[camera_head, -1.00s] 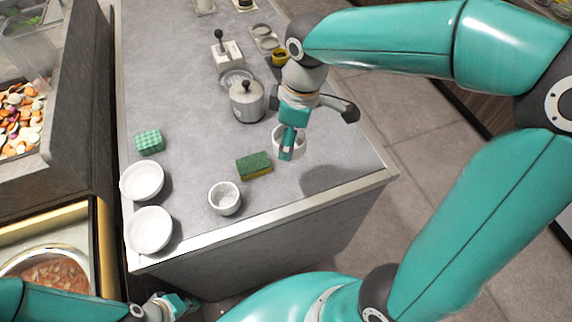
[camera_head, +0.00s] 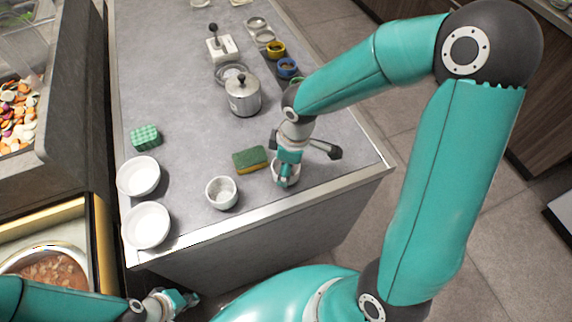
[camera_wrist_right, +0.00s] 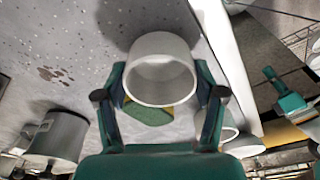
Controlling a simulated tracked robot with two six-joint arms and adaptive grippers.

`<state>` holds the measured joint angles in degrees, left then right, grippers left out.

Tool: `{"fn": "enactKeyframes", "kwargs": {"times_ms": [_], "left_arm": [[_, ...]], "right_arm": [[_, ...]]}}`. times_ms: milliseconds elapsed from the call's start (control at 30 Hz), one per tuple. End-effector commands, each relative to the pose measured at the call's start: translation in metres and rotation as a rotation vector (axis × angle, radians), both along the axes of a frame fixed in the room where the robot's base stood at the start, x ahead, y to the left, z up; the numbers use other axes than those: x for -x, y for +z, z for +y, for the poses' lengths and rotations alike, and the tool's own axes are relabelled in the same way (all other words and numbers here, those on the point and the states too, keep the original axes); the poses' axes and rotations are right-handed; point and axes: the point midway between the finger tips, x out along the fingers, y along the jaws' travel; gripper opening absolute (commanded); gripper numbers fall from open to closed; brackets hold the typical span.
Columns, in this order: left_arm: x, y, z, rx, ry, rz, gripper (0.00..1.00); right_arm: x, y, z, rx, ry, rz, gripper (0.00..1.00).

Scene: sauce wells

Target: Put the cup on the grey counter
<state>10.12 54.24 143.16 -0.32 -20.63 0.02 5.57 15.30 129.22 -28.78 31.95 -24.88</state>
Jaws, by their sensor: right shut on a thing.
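The white cup (camera_head: 293,174) is between the fingers of my right gripper (camera_head: 286,177), near the front right corner of the grey counter (camera_head: 180,90). In the right wrist view, the same cup (camera_wrist_right: 160,72) sits between the two fingers of the right gripper (camera_wrist_right: 162,92), which are shut on it, with its opening facing the camera. The cup is low over the counter; I cannot tell whether its base touches. My left gripper (camera_head: 176,302) is low in front of the counter, away from the cup; its fingers are too small to judge.
A green and yellow sponge (camera_head: 250,159) and a second white cup (camera_head: 221,193) stand left of the held cup. Two white bowls (camera_head: 139,176) (camera_head: 147,226), a green block (camera_head: 145,137) and a lidded metal pot (camera_head: 243,95) are farther off. The counter's front edge (camera_head: 300,205) is close.

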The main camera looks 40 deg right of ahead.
Motion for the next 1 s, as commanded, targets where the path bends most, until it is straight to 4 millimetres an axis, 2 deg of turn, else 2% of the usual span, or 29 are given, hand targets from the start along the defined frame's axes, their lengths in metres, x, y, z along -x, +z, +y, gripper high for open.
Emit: {"fn": "enactKeyframes", "kwargs": {"times_ms": [233, 267, 400, 767, 867, 1000], "left_arm": [[0.000, -0.004, 0.000, 0.000, 0.000, 0.000, 0.00], [0.000, -0.002, 0.000, 0.000, 0.000, 0.000, 0.00], [0.000, -0.002, 0.000, 0.000, 0.000, 0.000, 0.00], [0.000, 0.000, 0.000, 0.000, 0.000, 0.000, 0.00], [0.000, 0.001, 0.000, 0.000, 0.000, 0.000, 0.00], [0.000, 0.002, 0.000, 0.000, 0.000, 0.000, 0.00]], "right_arm": [[0.000, -0.003, 0.000, 0.000, 0.000, 0.000, 0.33], [0.000, -0.001, 0.000, 0.000, 0.000, 0.000, 0.74], [0.000, -0.001, 0.000, 0.000, 0.001, 0.000, 0.94], [0.000, 0.001, 0.000, 0.000, 0.000, 0.000, 0.94], [0.000, 0.006, -0.001, 0.001, 0.000, -0.002, 0.94], [0.001, 0.026, -0.002, 0.002, -0.002, -0.005, 0.94]]}}
